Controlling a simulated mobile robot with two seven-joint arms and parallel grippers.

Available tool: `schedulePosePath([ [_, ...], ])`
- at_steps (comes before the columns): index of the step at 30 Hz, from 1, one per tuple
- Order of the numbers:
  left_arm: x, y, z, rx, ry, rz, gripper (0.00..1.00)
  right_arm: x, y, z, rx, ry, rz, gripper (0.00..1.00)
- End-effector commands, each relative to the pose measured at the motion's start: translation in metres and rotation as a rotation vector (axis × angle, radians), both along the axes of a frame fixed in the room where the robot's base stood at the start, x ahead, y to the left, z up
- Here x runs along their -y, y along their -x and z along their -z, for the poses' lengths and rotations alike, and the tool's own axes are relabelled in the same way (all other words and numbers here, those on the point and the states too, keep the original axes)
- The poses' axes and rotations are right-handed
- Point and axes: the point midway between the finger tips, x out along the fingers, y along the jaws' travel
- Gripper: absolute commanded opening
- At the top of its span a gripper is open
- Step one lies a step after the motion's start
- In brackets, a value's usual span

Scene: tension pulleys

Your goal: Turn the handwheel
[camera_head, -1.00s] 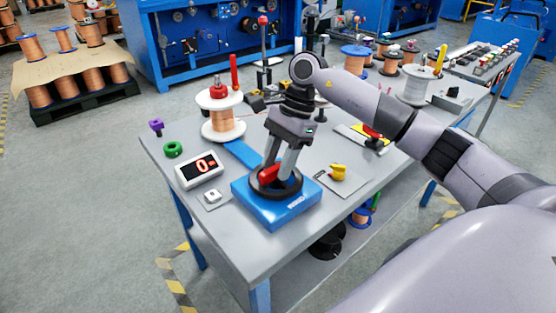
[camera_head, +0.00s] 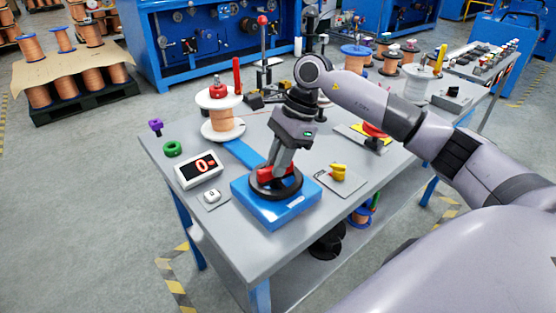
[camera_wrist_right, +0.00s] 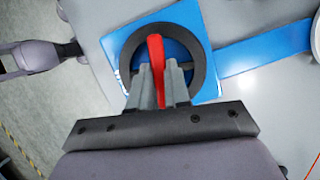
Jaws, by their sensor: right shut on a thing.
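The handwheel (camera_head: 292,186) is a black ring with a red bar across it, mounted on a blue base (camera_head: 268,216) at the front of the table. In the right wrist view the black ring (camera_wrist_right: 198,37) shows from above, with the red bar (camera_wrist_right: 155,50) between the fingers. My right gripper (camera_head: 277,171) points down into the ring and is shut on the red bar. The fingers hide part of the bar and the ring.
A yellow knob on a plate (camera_head: 339,173) is close on the right. A copper spool (camera_head: 221,118) stands behind, by a blue strip (camera_head: 243,154).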

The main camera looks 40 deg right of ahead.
Motion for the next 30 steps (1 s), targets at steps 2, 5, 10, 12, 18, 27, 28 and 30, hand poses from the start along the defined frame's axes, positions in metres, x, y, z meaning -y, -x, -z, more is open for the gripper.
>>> schedulePosePath([
  [2,0.0,0.0,0.002,-0.001,0.0,0.0,0.58,0.0,0.001,0.0,0.003,-0.001,0.066,0.0],
  [5,0.0,0.0,0.003,-0.001,0.0,0.0,0.58,0.0,0.002,0.0,0.003,-0.001,0.158,0.0],
  [10,0.0,0.0,0.004,-0.002,0.0,-0.001,0.58,-0.001,0.002,0.0,0.004,-0.001,0.319,0.0],
  [12,0.0,0.001,0.005,-0.002,0.001,-0.001,0.58,-0.001,0.003,0.0,0.003,0.0,0.385,0.0],
  [18,0.001,0.0,0.007,-0.001,0.005,-0.004,0.58,-0.002,0.004,0.0,0.004,-0.001,0.575,0.0],
  [27,0.002,0.0,0.012,-0.001,0.01,-0.007,0.58,-0.003,0.004,0.0,0.005,-0.002,0.839,0.0],
  [28,0.002,0.0,0.012,-0.001,0.01,-0.007,0.58,-0.003,0.004,0.0,0.004,-0.003,0.862,0.0],
  [30,0.002,0.0,0.013,-0.001,0.01,-0.007,0.58,-0.004,0.004,0.0,0.005,-0.002,0.912,0.0],
])
